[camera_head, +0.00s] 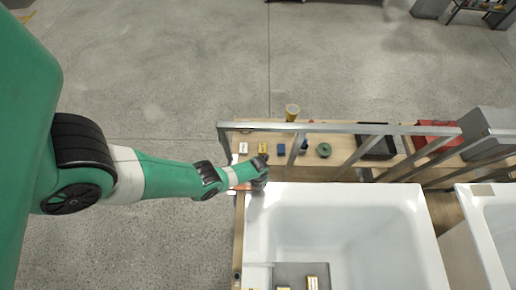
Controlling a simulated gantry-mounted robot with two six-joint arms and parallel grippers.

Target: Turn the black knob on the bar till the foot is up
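My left arm (165,178) reaches in from the left, and its gripper (259,172) is at the back left corner of the white bathtub shell (430,235), just in front of the metal bar (350,128). The gripper is small and dark here, so I cannot tell whether its fingers are open or shut or touch anything. I cannot make out the black knob or the foot for certain. A small dark piece (237,275) sits on the narrow wooden strip left of the tub. My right gripper is not in view.
A wooden bench behind the tub holds a yellow cup (292,112), a green ring (323,150), a black tray (377,148) and a red box (436,131). Slanted metal struts cross above it. A second tub (496,225) is at right. A grey mat (291,271) lies in the first tub.

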